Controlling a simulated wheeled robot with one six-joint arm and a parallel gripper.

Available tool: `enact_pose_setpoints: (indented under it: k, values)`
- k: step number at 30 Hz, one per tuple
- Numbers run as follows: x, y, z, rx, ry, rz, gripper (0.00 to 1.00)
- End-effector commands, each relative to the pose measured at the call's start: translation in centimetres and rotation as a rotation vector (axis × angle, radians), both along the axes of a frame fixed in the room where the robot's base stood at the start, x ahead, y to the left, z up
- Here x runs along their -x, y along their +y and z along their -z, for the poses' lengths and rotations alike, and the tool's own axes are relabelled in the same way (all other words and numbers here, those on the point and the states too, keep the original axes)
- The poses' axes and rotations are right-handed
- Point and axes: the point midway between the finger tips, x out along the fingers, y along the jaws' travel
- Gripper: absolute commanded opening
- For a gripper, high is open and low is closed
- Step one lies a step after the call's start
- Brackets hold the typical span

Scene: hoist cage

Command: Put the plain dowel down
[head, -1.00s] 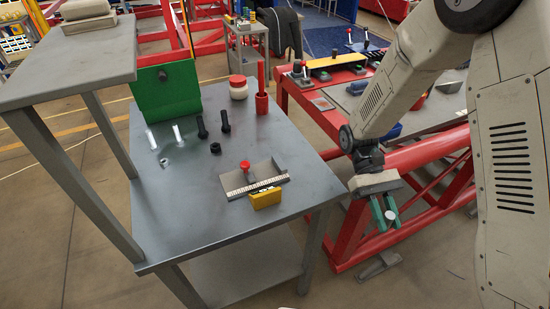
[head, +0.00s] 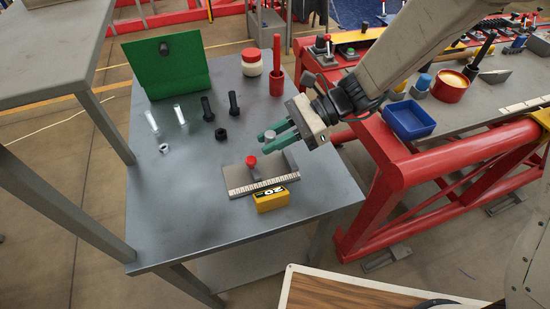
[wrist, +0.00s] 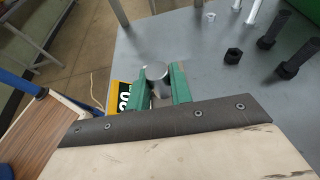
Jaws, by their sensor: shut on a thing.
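My gripper (head: 268,135) is shut on the plain dowel (head: 270,135), a short, light grey cylinder, above the right side of the grey table (head: 170,225). In the wrist view the dowel's round end (wrist: 157,70) shows between the two green fingers; the rest of it is partly hidden. The dowel looks clear of the tabletop, but its exact height is hard to tell. Just below and left of it in the head view is a grey angled stop with a ruler edge (head: 263,183) and a red knob (head: 251,161).
A yellow block marked 20 (head: 271,200) lies in front of the ruler. White bolts (head: 151,122), black bolts (head: 207,109) and nuts (head: 220,134) stand farther left. Behind are a green panel (head: 160,75), a jar (head: 251,63) and a red holder (head: 276,85). The table's front left is clear.

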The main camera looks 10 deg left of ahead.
Motion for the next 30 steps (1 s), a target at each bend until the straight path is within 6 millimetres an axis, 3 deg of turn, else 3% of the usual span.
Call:
enact_pose_setpoints:
  k: [3, 10, 16, 27, 28, 29, 30]
  values:
    - [0.0, 0.0, 2.1, 0.002, 0.003, -0.001, 0.0]
    - [0.0, -0.1, 4.0, 0.001, 0.001, -0.001, 0.0]
    - [-0.1, -0.2, 6.8, 0.001, 0.002, 0.001, 0.0]
    - [-0.1, -0.2, 7.4, 0.0, -0.001, 0.0, 0.0]
    - [-0.1, -0.2, 7.5, 0.0, -0.001, 0.0, 0.24]
    - [-0.1, -0.2, 7.4, 0.0, -0.001, 0.0, 0.3]
    - [-0.1, -0.2, 7.4, 0.0, -0.002, -0.001, 0.3]
